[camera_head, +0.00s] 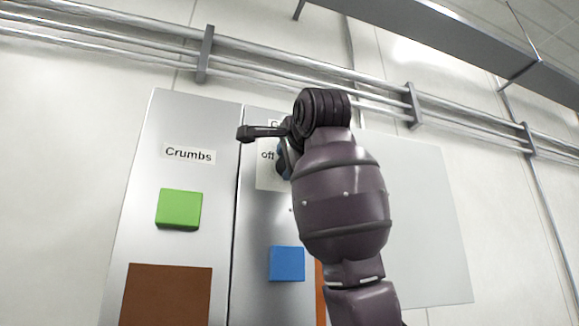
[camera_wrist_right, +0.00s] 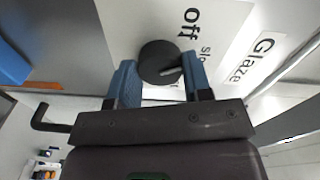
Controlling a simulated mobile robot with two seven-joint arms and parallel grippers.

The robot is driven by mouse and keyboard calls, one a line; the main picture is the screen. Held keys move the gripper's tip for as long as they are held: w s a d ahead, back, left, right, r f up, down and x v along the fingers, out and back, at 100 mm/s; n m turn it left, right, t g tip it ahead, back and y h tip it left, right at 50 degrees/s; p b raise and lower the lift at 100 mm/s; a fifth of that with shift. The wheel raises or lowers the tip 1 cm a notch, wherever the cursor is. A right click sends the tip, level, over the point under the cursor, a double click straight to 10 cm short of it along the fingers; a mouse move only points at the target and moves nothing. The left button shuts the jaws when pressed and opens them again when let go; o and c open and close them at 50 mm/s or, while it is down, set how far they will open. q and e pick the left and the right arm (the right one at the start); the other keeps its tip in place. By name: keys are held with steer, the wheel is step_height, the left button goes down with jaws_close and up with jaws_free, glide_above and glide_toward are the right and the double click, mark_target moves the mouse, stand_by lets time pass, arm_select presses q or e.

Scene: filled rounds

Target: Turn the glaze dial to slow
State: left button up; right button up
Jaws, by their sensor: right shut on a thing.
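The glaze dial (camera_wrist_right: 156,58) is a dark round knob on a white plate in the right wrist view. A pale pointer line on it points right, towards the printed labels. The label "off" (camera_wrist_right: 192,25) and a partly hidden label starting "slo" (camera_wrist_right: 205,48) lie beside it, with the "Glaze" sign (camera_wrist_right: 250,58) beyond. My right gripper (camera_wrist_right: 160,68) is shut on the dial, a blue finger on each side. In the head view my right gripper (camera_head: 283,160) is mostly hidden by my wrist, which also covers the dial. My left gripper is out of view.
A left panel carries a "Crumbs" sign (camera_head: 189,154), a green block (camera_head: 179,209) and a brown panel (camera_head: 166,295). A blue block (camera_head: 287,264) sits below the dial plate. Metal pipes (camera_head: 270,55) run along the wall above. A blank pale panel (camera_head: 420,220) is at right.

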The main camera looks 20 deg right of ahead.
steer(key=m, duration=0.5)
steer(key=shift+m, duration=0.3)
stand_by(0.4)
steer(key=o, duration=0.9)
steer(key=s, duration=0.3)
steer(key=s+b, duration=0.1)
steer(key=s, duration=0.3)
steer(key=s+b, duration=0.1)
steer(key=s, duration=0.3)
steer(key=shift+r, duration=0.3)
steer(key=shift+w, duration=0.1)
